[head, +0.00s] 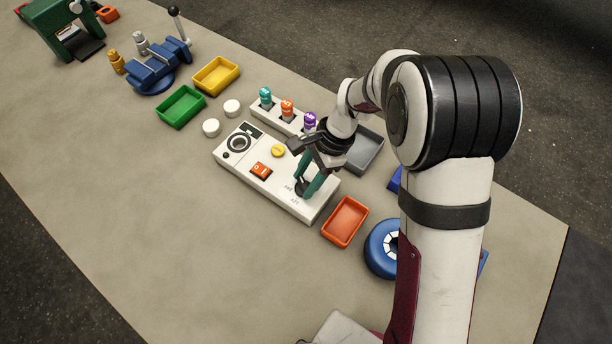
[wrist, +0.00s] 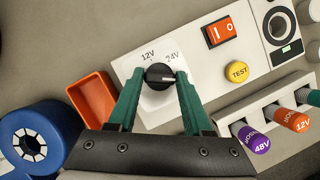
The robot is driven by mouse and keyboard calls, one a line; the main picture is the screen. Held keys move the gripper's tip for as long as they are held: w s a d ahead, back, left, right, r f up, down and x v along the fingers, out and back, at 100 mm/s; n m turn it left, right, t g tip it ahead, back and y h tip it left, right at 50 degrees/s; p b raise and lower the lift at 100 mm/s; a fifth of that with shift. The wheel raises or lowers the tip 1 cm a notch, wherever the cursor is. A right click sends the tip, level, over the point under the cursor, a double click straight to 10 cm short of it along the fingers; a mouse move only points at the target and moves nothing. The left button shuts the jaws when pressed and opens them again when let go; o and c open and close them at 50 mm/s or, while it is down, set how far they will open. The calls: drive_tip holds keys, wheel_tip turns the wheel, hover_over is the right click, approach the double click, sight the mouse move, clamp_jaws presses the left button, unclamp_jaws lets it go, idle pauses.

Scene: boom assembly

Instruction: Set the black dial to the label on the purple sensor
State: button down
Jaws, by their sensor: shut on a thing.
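The black dial (wrist: 158,76) sits on the white control panel (wrist: 205,85) between the green fingers of my gripper (wrist: 159,80). My gripper is shut on the dial. A white mark on the dial appears to point right in the wrist view. The printed labels 12V (wrist: 148,57) and 24V (wrist: 172,57) show above the dial; any other label is not visible. The purple sensor (wrist: 254,140) carries the label 48V and stands in a white rack, also in the head view (head: 309,121). In the head view my gripper (head: 306,188) covers most of the dial.
The panel also has an orange switch (head: 261,172), a yellow TEST button (head: 278,150) and a round socket (head: 239,142). Orange (head: 287,109) and teal (head: 265,97) sensors share the rack. An orange tray (head: 345,221) and a blue spool (head: 382,248) lie close to the panel.

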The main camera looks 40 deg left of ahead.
idle(0.3)
drive_tip(key=shift+c, duration=1.6)
unclamp_jaws()
drive_tip(key=shift+r, duration=0.1)
drive_tip(key=v, duration=1.5)
drive_tip(key=shift+w+r, duration=0.15)
drive_tip(key=shift+r, duration=0.1)
drive_tip(key=shift+d, duration=0.15)
